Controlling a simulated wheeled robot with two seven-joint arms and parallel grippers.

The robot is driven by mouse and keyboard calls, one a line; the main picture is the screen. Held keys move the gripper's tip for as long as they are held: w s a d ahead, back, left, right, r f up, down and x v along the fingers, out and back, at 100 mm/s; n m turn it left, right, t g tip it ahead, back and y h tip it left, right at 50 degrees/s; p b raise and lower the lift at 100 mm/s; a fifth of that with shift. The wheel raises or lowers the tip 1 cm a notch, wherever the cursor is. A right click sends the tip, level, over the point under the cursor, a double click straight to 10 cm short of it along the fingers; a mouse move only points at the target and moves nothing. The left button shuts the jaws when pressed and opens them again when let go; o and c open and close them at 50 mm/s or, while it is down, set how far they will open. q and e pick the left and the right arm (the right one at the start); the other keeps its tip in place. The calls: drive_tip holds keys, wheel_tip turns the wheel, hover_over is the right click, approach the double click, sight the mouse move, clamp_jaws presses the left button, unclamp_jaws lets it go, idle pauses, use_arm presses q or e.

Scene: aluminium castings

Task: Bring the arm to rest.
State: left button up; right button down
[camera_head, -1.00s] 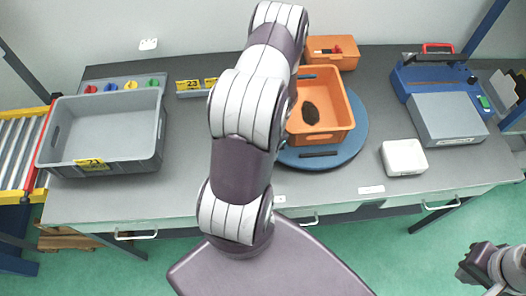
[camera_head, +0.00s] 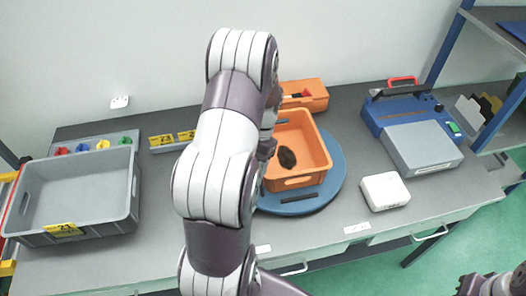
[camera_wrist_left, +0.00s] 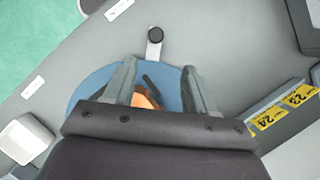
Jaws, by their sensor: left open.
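My left arm (camera_head: 215,165) rises through the middle of the head view, in front of the bench. Its end bends down behind the upper links, at the left side of the orange bin (camera_head: 318,172), so its fingers are mostly hidden there. In the left wrist view my left gripper (camera_wrist_left: 159,88) is open, with its two grey fingers apart and nothing between them. Beyond them lie the blue round plate (camera_wrist_left: 88,88) and a bit of the orange bin. In the head view a dark lump (camera_head: 287,157) lies in the orange bin.
The orange bin sits on the blue plate (camera_head: 333,190). A grey crate (camera_head: 133,200) stands at left, an orange box (camera_head: 312,97) behind. A white box (camera_head: 385,192) and a blue-grey machine (camera_head: 420,145) stand at right. Bare bench top (camera_head: 160,235) shows in front.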

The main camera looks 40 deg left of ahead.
use_arm(q)
drive_tip(key=s+d+r+t+b, duration=0.1)
drive_tip(key=d+r+t, duration=0.1)
drive_tip(key=d, duration=0.7)
drive_tip(key=s+d+r+m+t+b, duration=0.1)
drive_tip(key=d+r+t, duration=0.1)
drive_tip(key=d, duration=0.7)
drive_tip(key=shift+s+r+t+b, duration=0.25)
drive_tip(key=shift+t+b, duration=0.1)
drive_tip(key=shift+t, duration=0.55)
drive_tip(key=shift+w, duration=0.1)
